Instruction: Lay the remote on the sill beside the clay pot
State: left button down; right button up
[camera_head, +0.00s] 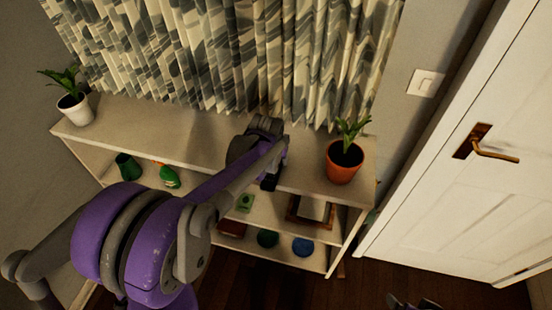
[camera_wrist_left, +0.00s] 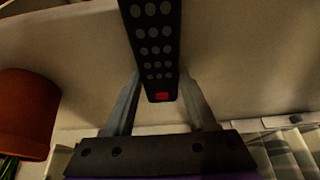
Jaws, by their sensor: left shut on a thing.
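The clay pot (camera_head: 342,168), orange with a green plant, stands upright at the right end of the pale sill (camera_head: 190,133). Its side also shows at the left edge of the left wrist view (camera_wrist_left: 27,112). My left gripper (camera_head: 268,178) is over the sill, to the left of the pot and apart from it. It is shut on the black remote (camera_wrist_left: 155,45), which has grey buttons and a red one. The remote is over the sill surface; I cannot tell whether it touches. My right gripper (camera_head: 412,303) is partly visible at the bottom edge, away from the sill.
A white pot (camera_head: 75,109) with a plant stands at the sill's far left. A patterned curtain (camera_head: 230,55) hangs behind the sill. Shelves below hold a green cup (camera_head: 128,166), a blue round item (camera_head: 302,247) and a framed item (camera_head: 311,210). A white door (camera_head: 465,200) is at right.

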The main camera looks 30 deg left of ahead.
pick_arm(q)
jog(key=c, duration=0.7)
grip_release()
jog(key=shift+f, duration=0.2)
jog(key=shift+o, duration=1.3)
jog(key=shift+s, duration=0.1)
jog(key=shift+o, duration=1.2)
jog(key=shift+d, duration=0.1)
